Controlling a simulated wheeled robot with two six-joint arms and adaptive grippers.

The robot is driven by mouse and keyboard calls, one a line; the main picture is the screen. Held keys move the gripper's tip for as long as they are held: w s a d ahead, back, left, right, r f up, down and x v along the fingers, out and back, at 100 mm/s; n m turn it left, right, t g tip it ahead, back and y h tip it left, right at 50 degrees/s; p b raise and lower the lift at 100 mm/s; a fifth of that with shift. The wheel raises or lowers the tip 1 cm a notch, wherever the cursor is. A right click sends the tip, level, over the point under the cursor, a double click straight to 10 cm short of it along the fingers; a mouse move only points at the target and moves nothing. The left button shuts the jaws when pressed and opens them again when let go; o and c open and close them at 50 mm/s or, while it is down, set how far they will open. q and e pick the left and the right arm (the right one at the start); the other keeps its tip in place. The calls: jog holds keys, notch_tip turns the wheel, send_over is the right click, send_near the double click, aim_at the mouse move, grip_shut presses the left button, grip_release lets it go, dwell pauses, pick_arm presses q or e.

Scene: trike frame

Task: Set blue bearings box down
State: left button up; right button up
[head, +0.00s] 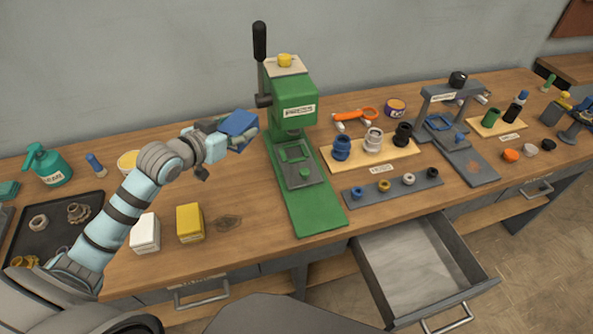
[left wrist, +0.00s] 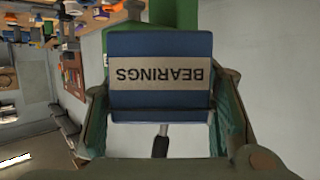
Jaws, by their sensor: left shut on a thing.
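The blue bearings box (head: 238,124) is held above the workbench, just left of the green press, in the head view. My left gripper (head: 222,138) is shut on it. In the left wrist view the blue box (left wrist: 160,107) fills the middle, between the two fingers of the left gripper (left wrist: 160,112). Its label reads BEARINGS upside down. The box is tilted in the head view and appears clear of the bench top. My right gripper is not in view.
A yellow box (head: 190,222) and a white box (head: 145,232) stand on the bench below my left arm. The green press (head: 295,110) stands right of the held box. A drawer (head: 415,270) is open at the front.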

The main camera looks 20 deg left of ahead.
pick_arm(q)
jog(key=b, duration=0.1)
send_over(254, 186)
notch_tip(254, 186, down, 8)
jog(key=f+b, duration=0.3)
jog(key=f, duration=0.7)
jog(key=shift+s+b, duration=0.2)
jog(key=shift+b, duration=0.1)
notch_tip(254, 186, down, 3)
jog(key=shift+w+f+b, duration=0.15)
jog(key=shift+f+b, duration=0.05)
jog(key=shift+b, duration=0.55)
jog(key=shift+w+f, duration=0.1)
jog(key=o, duration=1.5)
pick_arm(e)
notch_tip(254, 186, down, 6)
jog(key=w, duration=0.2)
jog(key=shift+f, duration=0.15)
